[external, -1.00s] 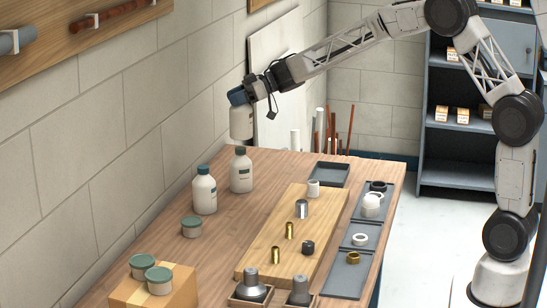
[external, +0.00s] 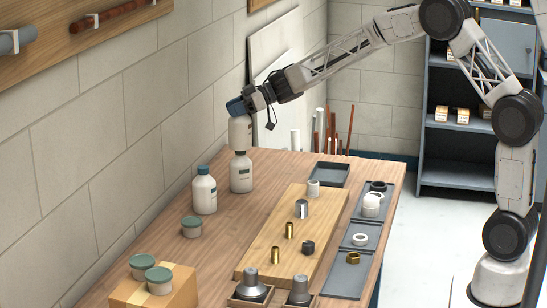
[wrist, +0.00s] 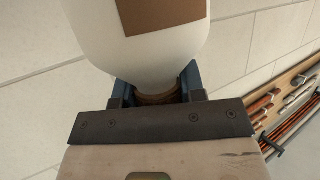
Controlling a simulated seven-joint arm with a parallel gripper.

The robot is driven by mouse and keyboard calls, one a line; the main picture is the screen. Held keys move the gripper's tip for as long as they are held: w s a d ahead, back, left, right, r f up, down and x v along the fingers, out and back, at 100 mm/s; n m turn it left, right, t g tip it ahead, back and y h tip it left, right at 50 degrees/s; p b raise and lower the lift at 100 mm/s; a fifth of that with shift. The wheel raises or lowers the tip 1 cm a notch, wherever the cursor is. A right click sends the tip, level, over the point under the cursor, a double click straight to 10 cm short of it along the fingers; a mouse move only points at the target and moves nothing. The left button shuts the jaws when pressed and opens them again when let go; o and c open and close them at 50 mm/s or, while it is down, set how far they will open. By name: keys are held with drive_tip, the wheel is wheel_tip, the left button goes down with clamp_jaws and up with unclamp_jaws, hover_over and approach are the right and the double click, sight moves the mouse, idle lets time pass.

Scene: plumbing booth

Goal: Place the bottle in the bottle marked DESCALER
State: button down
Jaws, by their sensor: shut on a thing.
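My gripper (external: 237,107) is shut on the neck of a white bottle (external: 240,133) and holds it roughly upright above the back of the table. In the wrist view the bottle (wrist: 140,40) fills the top, with a brown label patch, its neck between the blue fingers (wrist: 158,92). Directly below it in the external view stands a white bottle with a dark cap (external: 241,176); I cannot tell whether they touch. Another white bottle with a blue-green cap (external: 204,192) stands to its left and nearer. The writing on the labels is too small to read.
A green-lidded tub (external: 192,227) stands in front of the bottles. A wooden board (external: 270,245) with several fittings, grey trays (external: 347,279) and a cardboard box (external: 180,290) take up other table space. The block wall (external: 140,130) is close on the left.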

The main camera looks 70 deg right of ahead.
idle(0.3)
drive_tip(key=c, duration=0.7)
unclamp_jaws()
drive_tip(key=shift+f, duration=0.1)
drive_tip(key=shift+s+d+r, duration=0.3)
drive_tip(key=shift+s+r, duration=0.1)
drive_tip(key=shift+s, duration=0.05)
drive_tip(key=v, duration=1)
drive_tip(key=shift+s+d, duration=0.2)
drive_tip(key=shift+s, duration=0.15)
drive_tip(key=shift+r, duration=0.15)
